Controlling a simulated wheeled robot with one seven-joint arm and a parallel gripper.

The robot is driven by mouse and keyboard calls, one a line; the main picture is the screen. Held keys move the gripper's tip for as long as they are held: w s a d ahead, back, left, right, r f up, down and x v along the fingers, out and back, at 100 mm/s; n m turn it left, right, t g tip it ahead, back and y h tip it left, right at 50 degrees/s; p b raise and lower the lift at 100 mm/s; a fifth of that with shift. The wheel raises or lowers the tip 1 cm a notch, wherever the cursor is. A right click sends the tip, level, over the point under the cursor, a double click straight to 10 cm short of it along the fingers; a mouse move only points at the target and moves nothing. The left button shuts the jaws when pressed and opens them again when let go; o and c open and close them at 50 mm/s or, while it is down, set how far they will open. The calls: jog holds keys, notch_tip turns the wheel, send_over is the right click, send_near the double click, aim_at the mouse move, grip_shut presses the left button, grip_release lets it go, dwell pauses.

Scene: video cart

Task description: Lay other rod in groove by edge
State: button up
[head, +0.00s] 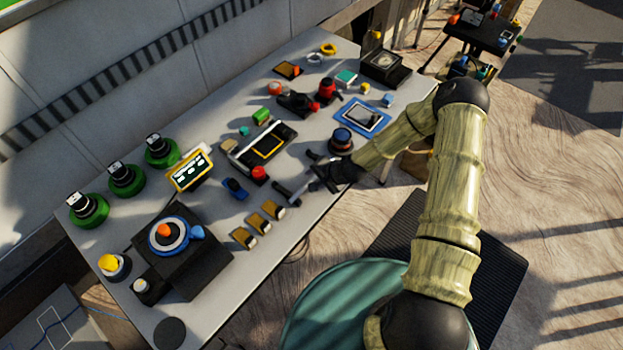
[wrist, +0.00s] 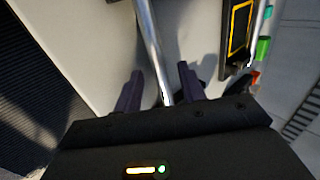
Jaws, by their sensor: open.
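A silvery rod (wrist: 150,42) runs between the two fingers of my gripper (wrist: 158,88) in the wrist view. The fingers are open on either side of it, with a gap visible. In the head view my gripper (head: 317,172) is low over the table's front edge, and the rod (head: 300,191) sticks out to its lower left. A second pale rod (head: 250,139) lies along the left side of a black device with a yellow frame (head: 268,145); it also shows at the upper right in the wrist view (wrist: 262,18). I cannot make out a groove under the nearer rod.
The grey table (head: 222,292) holds several items. A dark round knob (head: 341,140) stands just beyond my gripper, and a red button (head: 259,173) stands to its left. A blue-framed tablet (head: 362,117) lies to the right.

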jog(key=shift+c, duration=0.4)
grip_shut()
jog(key=shift+r, duration=0.15)
notch_tip(320, 180, up, 10)
jog(key=b, duration=0.2)
jog(key=shift+b, duration=0.3)
dwell(0.3)
jog(key=s+d+f+n+g, duration=0.2)
jog(key=d+f+n, duration=0.1)
jog(key=d, duration=0.4)
jog(key=s+d+f+n+g+y, duration=0.1)
jog(key=d+f+n, duration=0.3)
jog(key=d, duration=0.4)
jog(key=shift+s+d+f+n+g+y, duration=0.3)
jog(key=shift+s+f+g, duration=0.25)
jog(key=shift+f+g, duration=0.15)
